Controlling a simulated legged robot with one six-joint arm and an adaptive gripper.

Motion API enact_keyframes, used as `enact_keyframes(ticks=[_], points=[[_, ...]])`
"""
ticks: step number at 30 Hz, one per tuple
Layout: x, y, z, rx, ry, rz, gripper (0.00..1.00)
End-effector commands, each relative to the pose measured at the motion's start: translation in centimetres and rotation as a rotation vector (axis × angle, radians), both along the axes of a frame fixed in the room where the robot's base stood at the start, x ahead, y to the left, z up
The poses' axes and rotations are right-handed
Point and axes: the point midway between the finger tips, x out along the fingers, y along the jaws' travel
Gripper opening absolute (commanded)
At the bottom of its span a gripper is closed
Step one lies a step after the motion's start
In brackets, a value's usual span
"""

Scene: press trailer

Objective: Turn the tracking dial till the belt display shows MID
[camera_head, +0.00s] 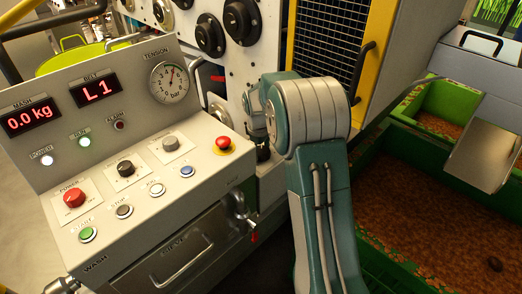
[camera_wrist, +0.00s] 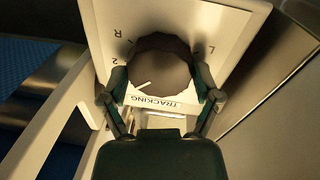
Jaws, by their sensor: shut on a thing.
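The tracking dial (camera_wrist: 158,72) is a dark scalloped knob with a white pointer line, on a white plate (camera_wrist: 232,22) marked TRACKING, with R and L markings around it. In the wrist view my gripper (camera_wrist: 161,84) has one finger on each side of the dial and is shut on it. The pointer is toward the lower left in that view. The belt display (camera_head: 96,90) in the head view reads L1 in red. In the head view my arm hides the dial and my gripper's fingertips.
The control panel (camera_head: 215,180) at left carries several buttons and knobs, including a red emergency stop (camera_head: 223,143). A tension gauge (camera_head: 169,82) stands above. A yellow-framed guard (camera_head: 374,50) is behind my arm. Green bins (camera_head: 405,135) of brown pulp are at right.

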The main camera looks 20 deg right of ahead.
Motion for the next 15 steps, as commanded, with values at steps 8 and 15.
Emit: enact_keyframes(ticks=[8,15], points=[[-0.08,0.13,-0.35,0.002,0.008,-0.206,0.33],[-0.08,0.16,-0.40,0.002,0.008,-0.391,0.33]])
